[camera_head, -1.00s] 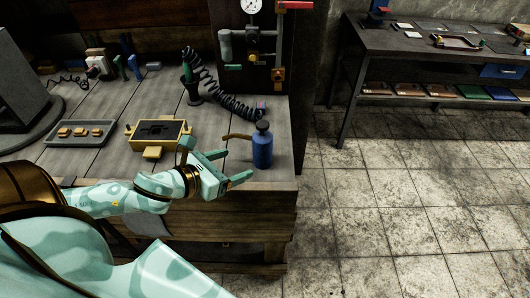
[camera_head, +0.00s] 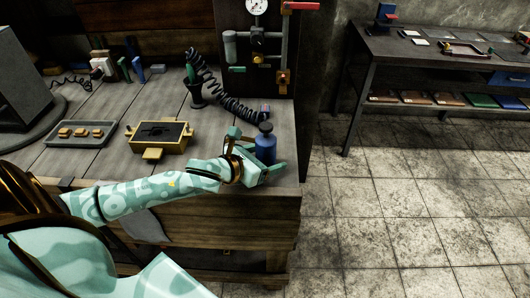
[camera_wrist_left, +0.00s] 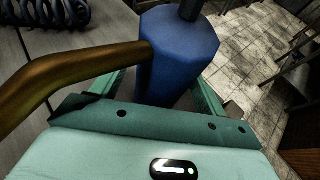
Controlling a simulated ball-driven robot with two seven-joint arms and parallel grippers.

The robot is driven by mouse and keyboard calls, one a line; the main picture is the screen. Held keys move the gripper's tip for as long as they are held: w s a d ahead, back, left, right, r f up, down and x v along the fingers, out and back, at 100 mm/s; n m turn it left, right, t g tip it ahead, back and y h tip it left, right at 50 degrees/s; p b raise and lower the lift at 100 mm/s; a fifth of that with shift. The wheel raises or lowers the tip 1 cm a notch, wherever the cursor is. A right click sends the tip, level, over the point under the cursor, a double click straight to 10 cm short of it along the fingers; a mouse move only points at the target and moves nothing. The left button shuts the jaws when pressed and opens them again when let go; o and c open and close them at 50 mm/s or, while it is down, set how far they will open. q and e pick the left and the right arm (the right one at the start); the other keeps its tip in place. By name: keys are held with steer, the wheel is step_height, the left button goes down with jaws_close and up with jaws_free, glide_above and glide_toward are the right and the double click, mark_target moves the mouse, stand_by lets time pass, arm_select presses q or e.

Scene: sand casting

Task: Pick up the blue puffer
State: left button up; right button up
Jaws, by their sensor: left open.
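The blue puffer (camera_head: 265,148) stands upright near the right front corner of the wooden workbench. It has a dark round top and a brown curved spout. My left gripper (camera_head: 262,160) is at the puffer, open, with its fingers on either side of the body. In the left wrist view the blue body (camera_wrist_left: 178,58) fills the space between the teal fingers, and the brown spout (camera_wrist_left: 75,75) runs out to the left. Whether the fingers touch the puffer cannot be told. My right gripper is not in view.
A black coiled hose (camera_head: 222,95) hangs behind the puffer. Open tiled floor lies right of the bench edge (camera_head: 297,165).

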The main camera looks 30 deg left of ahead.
arm_select(q)
steer(key=c, duration=1.2)
steer(key=shift+r, duration=0.15)
